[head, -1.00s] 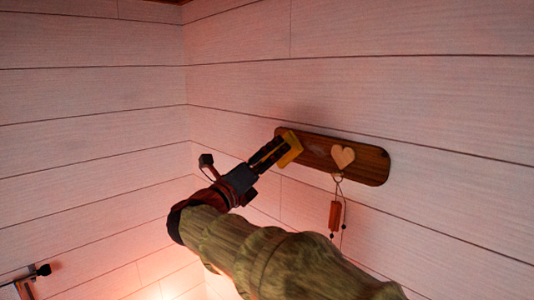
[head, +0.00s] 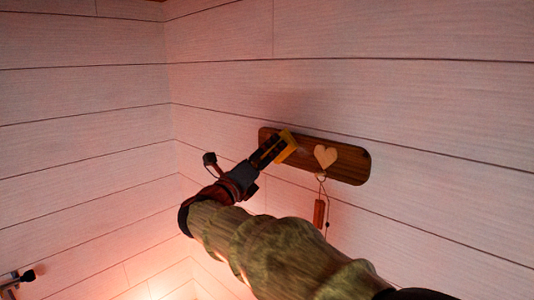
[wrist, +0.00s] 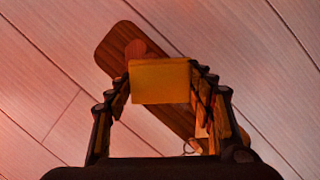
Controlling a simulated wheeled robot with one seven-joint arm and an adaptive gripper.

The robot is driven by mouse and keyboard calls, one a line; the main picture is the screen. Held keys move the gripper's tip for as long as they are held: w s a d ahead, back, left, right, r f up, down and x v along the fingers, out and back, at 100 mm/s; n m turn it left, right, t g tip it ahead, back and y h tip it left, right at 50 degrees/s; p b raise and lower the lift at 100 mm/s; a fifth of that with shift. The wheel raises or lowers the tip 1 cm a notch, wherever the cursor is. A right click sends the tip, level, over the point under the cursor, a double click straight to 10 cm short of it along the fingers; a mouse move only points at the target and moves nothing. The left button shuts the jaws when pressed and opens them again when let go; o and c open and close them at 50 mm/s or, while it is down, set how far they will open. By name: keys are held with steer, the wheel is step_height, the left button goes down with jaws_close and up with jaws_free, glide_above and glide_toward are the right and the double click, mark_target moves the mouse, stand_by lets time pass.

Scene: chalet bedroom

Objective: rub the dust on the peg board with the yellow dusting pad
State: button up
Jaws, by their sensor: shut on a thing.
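The peg board (head: 345,171) is a dark brown wooden plank with rounded ends on the wall. It also shows in the wrist view (wrist: 112,45), partly hidden behind the pad. A faint pale patch, perhaps the dust, shows on the board just right of the pad (head: 303,150). My gripper (head: 273,149) is shut on the yellow dusting pad (head: 287,146), in front of the board's left part. In the wrist view the pad (wrist: 160,82) sits between both fingers. I cannot tell for certain whether it touches the board.
A round brown knob (wrist: 137,50) shows just beyond the pad.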

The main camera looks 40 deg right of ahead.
mark_target(288, 149)
steer(key=shift+d+b, duration=0.6)
steer(key=shift+d, duration=0.3)
stand_by(0.4)
steer(key=s+b, duration=0.3)
steer(key=shift+s+f, duration=0.1)
steer(key=shift+s, duration=0.25)
steer(key=s+b, duration=0.4)
steer(key=shift+s+d, duration=0.1)
steer(key=shift+d, duration=0.25)
steer(key=shift+b, duration=0.3)
steer(key=shift+w+a+b, duration=0.2)
steer(key=shift+w+b, duration=0.15)
steer(key=shift+w, duration=1.7)
steer(key=shift+w+a+b, duration=0.2)
steer(key=shift+w+b, duration=0.1)
steer(key=shift+w, duration=1.7)
